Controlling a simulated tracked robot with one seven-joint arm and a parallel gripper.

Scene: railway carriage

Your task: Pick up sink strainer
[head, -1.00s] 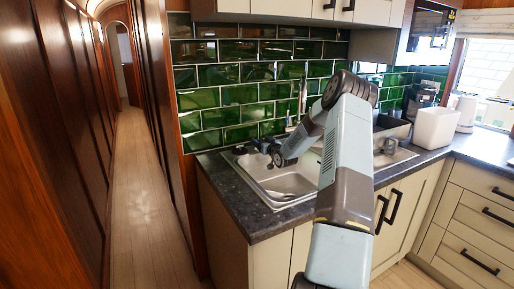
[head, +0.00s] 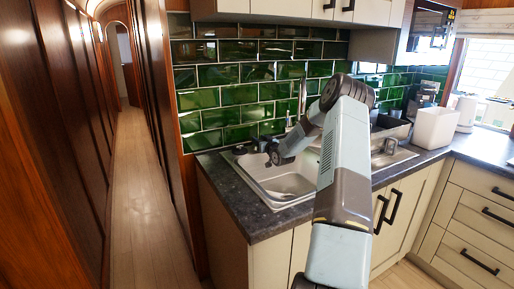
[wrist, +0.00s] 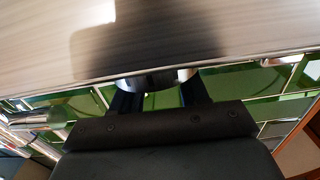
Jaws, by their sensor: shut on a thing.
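My gripper (wrist: 157,90) shows in the wrist view with its two dark fingers on either side of a small round metallic thing, which I take to be the sink strainer (wrist: 155,79). Only a shiny part of it shows between the fingertips. The gripper is shut on it. In the head view my gripper (head: 273,150) is over the back left part of the steel sink (head: 290,186). The strainer cannot be made out there.
The dark worktop (head: 235,190) runs around the sink. Green tiles (head: 225,100) stand close behind it, with a tall tap (head: 302,98). A white bin (head: 434,127) stands to the right. A corridor (head: 145,180) lies open on the left.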

